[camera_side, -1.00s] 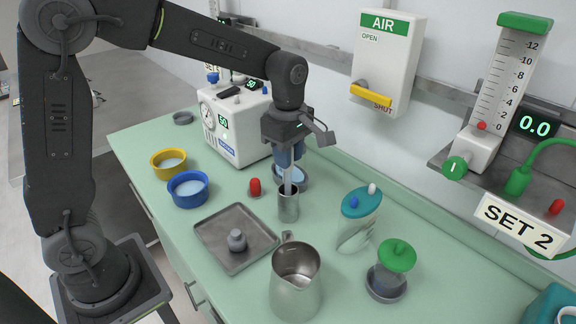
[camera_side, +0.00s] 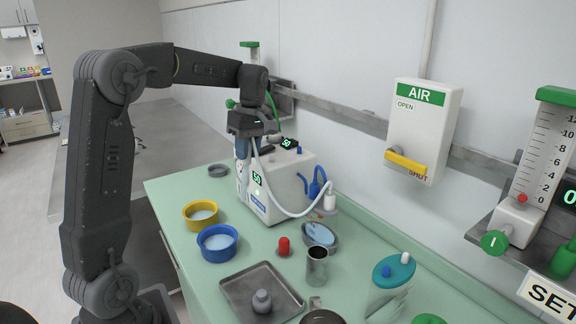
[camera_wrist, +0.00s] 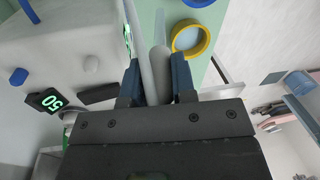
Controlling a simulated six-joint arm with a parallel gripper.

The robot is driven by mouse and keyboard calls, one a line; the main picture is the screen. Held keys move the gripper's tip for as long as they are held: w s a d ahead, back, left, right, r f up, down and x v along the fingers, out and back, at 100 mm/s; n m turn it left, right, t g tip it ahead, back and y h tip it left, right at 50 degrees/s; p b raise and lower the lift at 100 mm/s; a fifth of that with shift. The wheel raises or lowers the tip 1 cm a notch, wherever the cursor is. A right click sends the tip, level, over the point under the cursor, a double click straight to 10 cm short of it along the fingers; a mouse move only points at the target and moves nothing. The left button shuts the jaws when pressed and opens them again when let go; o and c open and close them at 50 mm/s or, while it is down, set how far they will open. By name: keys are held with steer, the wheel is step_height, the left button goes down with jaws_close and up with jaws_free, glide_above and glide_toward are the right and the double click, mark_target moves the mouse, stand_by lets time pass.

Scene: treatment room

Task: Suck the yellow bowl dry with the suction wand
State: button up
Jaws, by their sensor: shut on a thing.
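The yellow bowl (camera_side: 202,226) stands on the green counter with pale liquid in it. It also shows in the wrist view (camera_wrist: 208,38), beyond the fingertips. My gripper (camera_side: 243,150) is shut on the suction wand (camera_side: 243,180), a grey tube pointing down. In the wrist view the wand (camera_wrist: 160,72) lies between my blue fingers (camera_wrist: 157,85). In the side view the wand is above and to the right of the bowl, in front of the white suction unit (camera_side: 283,172). A white hose (camera_side: 283,212) runs from it. Its tip looks clear of the bowl.
The blue bowl (camera_side: 217,257) with liquid stands just in front of the yellow one. A red-capped item (camera_side: 284,247), a metal cup (camera_side: 317,266) and a steel tray (camera_side: 240,297) are further right. A grey ring (camera_side: 218,170) lies behind the yellow bowl.

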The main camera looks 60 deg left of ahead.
steer(key=s+a+g, duration=0.1)
steer(key=s+a, duration=0.6)
steer(key=a, duration=0.4)
steer(key=w+x, duration=0.2)
steer(key=x, duration=0.7)
steer(key=shift+f, duration=0.5)
steer(key=shift+s, duration=0.1)
stand_by(0.4)
stand_by(2.8)
steer(key=s+v, duration=0.2)
steer(key=v, duration=0.6)
steer(key=shift+r, duration=0.6)
